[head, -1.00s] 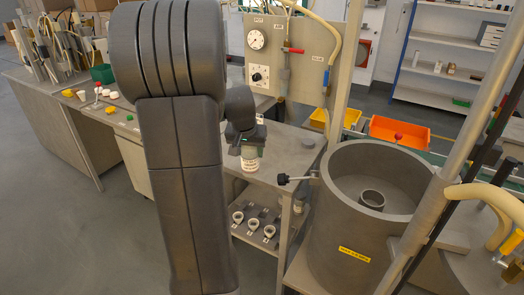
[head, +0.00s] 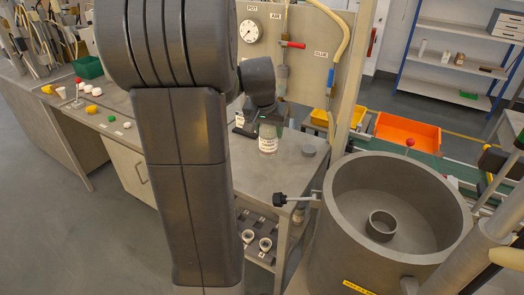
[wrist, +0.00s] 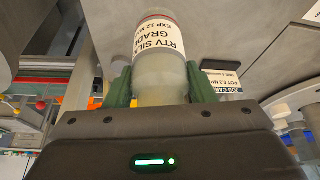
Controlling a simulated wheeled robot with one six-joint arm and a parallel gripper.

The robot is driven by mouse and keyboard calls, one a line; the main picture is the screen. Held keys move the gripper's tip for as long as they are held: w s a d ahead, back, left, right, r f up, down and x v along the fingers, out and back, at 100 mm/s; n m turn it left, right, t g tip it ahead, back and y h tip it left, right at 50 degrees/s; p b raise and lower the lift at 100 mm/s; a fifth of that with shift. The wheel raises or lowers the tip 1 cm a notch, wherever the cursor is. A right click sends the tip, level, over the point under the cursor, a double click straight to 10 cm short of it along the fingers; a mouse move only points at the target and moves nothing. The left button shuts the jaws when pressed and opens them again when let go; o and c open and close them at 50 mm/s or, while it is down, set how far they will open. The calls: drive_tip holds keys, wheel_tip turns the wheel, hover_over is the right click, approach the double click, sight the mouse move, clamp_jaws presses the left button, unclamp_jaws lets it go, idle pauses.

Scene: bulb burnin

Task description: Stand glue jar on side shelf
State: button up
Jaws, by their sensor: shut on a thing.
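The glue jar is a pale jar with a white, dark-lettered label. It shows in the head view (head: 268,145) and large in the wrist view (wrist: 160,45), where the label reads "RTV SIL… GRADE". My gripper (head: 270,125) is shut on it; its two green fingers (wrist: 160,88) press the jar from both sides. In the head view the jar looks upright over the grey side shelf (head: 235,182). I cannot tell whether its base touches the surface. My arm hides part of the shelf.
A grey round lid-like disc (head: 309,151) lies on the shelf just right of the jar. A black-knobbed lever (head: 282,199) juts out at the shelf's front right corner. A large grey drum (head: 345,225) stands to the right. A gauge panel (head: 300,60) rises behind.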

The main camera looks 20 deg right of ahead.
sight(268, 152)
wheel_tip(268, 152, down, 8)
drive_tip(key=shift+s+f, duration=0.1)
drive_tip(key=shift+f, duration=0.1)
drive_tip(key=shift+f, duration=0.1)
drive_tip(key=o, duration=0.7)
drive_tip(key=shift+f, duration=0.15)
drive_tip(key=o, duration=0.5)
drive_tip(key=shift+c, duration=0.2)
drive_tip(key=shift+r, duration=0.35)
drive_tip(key=v, duration=1.2)
drive_tip(key=shift+a+f, duration=0.1)
